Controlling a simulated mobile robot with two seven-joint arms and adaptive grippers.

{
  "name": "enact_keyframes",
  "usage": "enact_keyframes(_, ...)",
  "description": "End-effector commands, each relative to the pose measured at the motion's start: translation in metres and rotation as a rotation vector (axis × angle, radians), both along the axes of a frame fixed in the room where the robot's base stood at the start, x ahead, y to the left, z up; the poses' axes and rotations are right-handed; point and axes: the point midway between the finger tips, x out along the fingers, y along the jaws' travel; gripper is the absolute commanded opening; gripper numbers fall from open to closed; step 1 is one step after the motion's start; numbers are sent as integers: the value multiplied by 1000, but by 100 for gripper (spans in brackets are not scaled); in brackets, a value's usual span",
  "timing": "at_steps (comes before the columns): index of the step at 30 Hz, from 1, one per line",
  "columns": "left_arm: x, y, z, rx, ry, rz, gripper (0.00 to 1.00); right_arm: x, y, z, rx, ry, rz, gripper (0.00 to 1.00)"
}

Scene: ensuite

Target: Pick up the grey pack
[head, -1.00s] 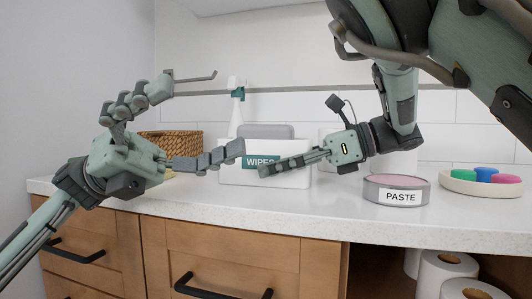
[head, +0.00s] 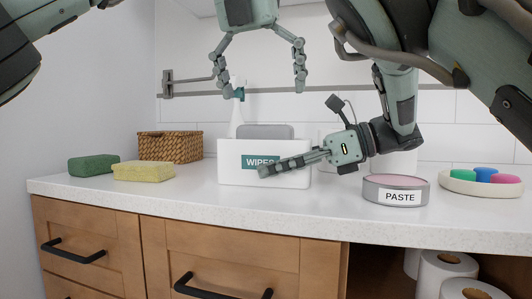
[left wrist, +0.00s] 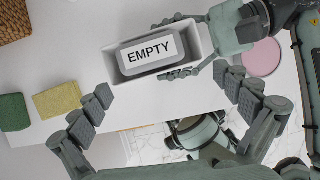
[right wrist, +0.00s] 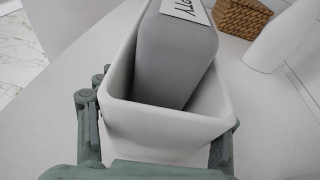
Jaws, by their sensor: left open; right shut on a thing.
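The grey pack (head: 264,131) stands in the white WIPES box (head: 232,179), its top showing above the rim in the head view. In the left wrist view the pack (left wrist: 148,54) has a label reading EMPTY on its top. In the right wrist view the pack (right wrist: 176,62) leans inside the box (right wrist: 160,130) with room beside it. My left gripper (head: 260,88) is open and empty, pointing down above the pack and box. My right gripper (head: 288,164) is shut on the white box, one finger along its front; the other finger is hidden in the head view.
Green (head: 94,165) and yellow (head: 144,172) sponges and a wicker basket (head: 170,146) are on the left. A spray bottle (head: 236,120) stands behind the box. A PASTE tin (head: 396,190) and a dish (head: 458,184) of coloured pieces are on the right.

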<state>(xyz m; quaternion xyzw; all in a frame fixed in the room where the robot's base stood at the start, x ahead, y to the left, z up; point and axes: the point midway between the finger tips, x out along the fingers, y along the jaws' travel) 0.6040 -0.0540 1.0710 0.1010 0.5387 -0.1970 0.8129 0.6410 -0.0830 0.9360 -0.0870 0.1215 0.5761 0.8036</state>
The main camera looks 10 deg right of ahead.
Motion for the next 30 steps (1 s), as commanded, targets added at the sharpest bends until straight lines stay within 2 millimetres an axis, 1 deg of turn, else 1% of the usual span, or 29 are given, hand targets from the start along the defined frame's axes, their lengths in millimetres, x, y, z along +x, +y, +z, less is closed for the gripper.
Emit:
enact_keyframes(2,1,4,-2,37,-2,51,100,0,0,-1,0,1,0,50)
enact_keyframes(5,4,6,-11,56,-3,78,100,0,0,-1,0,0,0,50)
enact_keyframes(12,19,0,-50,56,0,78,100,0,0,0,0,0,0,50)
enact_keyframes(15,23,-1,-60,53,-1,77,100,0,0,0,-1,0,0,50)
enact_keyframes(20,26,-3,-67,53,-2,77,100,0,0,0,-1,0,0,50)
enact_keyframes(23,29,-4,-75,53,-2,77,100,0,0,0,-1,0,0,50)
enact_keyframes(30,42,-10,-107,54,-1,75,100,0,0,0,-1,0,0,50)
